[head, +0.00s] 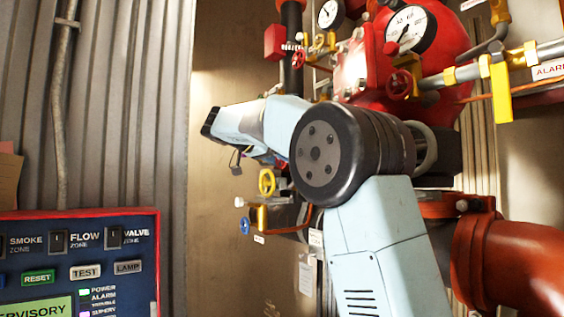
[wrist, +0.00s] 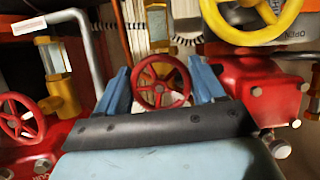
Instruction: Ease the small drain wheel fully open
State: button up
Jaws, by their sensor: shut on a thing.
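A small red handwheel (wrist: 159,88) with spokes sits in the middle of the wrist view. My gripper (wrist: 160,72) has one blue finger on each side of its rim and is shut on it. The wheel's lower edge is partly hidden by my gripper's dark body. No label on this wheel is readable, so I cannot confirm by text that it is the drain wheel. How far it is turned cannot be told. In the head view my pale blue arm hides the fingers and most of the grasp.
A large yellow wheel (wrist: 255,18) is close at upper right in the wrist view; another red wheel (wrist: 22,118) is at left.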

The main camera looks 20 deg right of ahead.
jog(key=n+g+h, duration=0.1)
jog(key=n+g, duration=0.1)
jog(key=n, duration=0.1)
jog(key=shift+a+f+n+g, duration=0.1)
jog(key=shift+n+g, duration=0.2)
jog(key=shift+n, duration=0.1)
jog(key=n+g+h, duration=0.1)
jog(key=n, duration=0.2)
jog(key=shift+n+g, duration=0.3)
jog(key=shift+h, duration=0.3)
jog(key=o, duration=0.7)
jog(key=shift+w, duration=0.1)
